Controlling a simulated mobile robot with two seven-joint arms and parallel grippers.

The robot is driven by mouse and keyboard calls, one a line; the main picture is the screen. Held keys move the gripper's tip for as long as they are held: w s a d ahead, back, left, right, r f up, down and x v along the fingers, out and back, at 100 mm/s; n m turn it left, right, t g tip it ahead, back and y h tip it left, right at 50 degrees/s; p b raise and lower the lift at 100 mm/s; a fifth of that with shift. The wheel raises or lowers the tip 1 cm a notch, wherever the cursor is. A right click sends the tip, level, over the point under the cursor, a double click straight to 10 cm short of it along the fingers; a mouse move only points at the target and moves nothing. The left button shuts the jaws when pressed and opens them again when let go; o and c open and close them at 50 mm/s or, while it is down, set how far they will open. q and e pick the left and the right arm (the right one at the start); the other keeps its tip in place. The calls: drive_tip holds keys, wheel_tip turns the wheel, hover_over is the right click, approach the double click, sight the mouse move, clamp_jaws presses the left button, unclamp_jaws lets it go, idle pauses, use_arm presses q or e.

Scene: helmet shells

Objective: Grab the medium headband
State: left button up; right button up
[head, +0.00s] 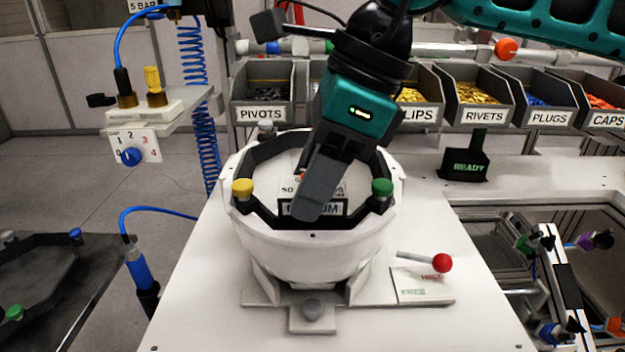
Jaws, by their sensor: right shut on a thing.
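The medium headband (262,212) is a dark angular band with a label at its front, partly hidden, whose visible letters end in "UM". It sits in the top of a white helmet shell (310,252), with a yellow knob at left, a green knob at right and a grey one at the back. My right gripper (307,203) reaches down from above and is shut on the front of the band at the label. Its fingers cover part of the label. My left gripper is not in view.
The shell stands on a fixture on a white table (210,300). A red-knobbed lever (442,263) is at its right. Labelled bins (262,115) line the back. A pressure dial unit (135,145) stands at left.

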drive_tip(key=c, duration=0.5)
drive_tip(key=shift+r, duration=0.1)
